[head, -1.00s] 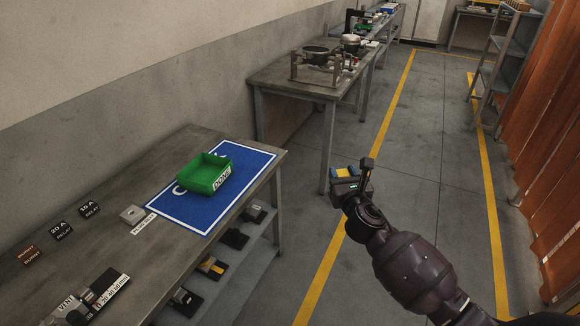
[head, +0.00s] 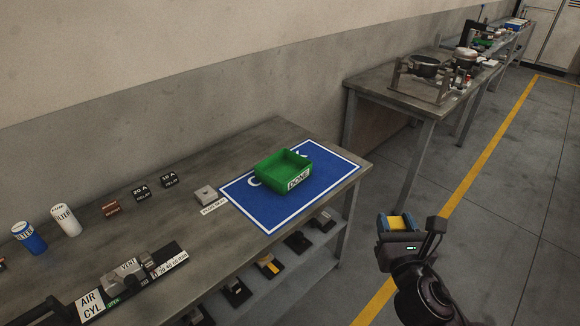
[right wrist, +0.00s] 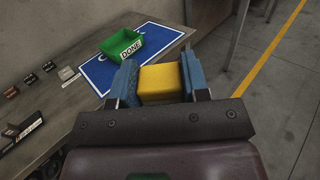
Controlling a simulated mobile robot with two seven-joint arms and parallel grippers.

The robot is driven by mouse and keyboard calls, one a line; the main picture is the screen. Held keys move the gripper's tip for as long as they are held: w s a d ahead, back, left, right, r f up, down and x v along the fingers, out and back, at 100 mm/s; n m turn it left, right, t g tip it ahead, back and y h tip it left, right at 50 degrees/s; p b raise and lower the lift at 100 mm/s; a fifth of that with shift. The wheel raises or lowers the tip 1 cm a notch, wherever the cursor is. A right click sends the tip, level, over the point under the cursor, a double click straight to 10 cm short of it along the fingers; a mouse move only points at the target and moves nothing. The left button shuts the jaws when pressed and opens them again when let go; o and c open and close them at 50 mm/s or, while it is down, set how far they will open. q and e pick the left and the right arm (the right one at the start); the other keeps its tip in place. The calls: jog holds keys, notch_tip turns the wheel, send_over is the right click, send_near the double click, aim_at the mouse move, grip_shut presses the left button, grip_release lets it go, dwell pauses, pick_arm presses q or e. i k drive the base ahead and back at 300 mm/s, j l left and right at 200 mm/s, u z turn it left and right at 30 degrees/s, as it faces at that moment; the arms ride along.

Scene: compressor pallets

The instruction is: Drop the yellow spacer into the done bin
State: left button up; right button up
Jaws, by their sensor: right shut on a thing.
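The yellow spacer (right wrist: 160,82) is held between the blue-padded fingers of my right gripper (head: 397,222), which is shut on it. In the head view the spacer (head: 397,223) shows as a small yellow block above the aisle floor, to the right of the near table. The green done bin (head: 283,172), labelled DONE, stands on a blue mat (head: 262,222) at the table's right end. It looks empty. In the right wrist view the bin (right wrist: 122,43) is beyond and left of the spacer, apart from it.
The near table (head: 110,245) also holds two filter cans (head: 46,228), relay labels and an air cylinder fixture (head: 125,275). A shelf below carries several dark parts. A second table (head: 390,90) with equipment stands behind. The aisle floor is clear.

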aim_at(288, 176)
jog(key=i+l+u, duration=0.15)
jog(key=i+l, duration=0.4)
jog(key=i, duration=0.15)
jog(key=u, duration=1.15)
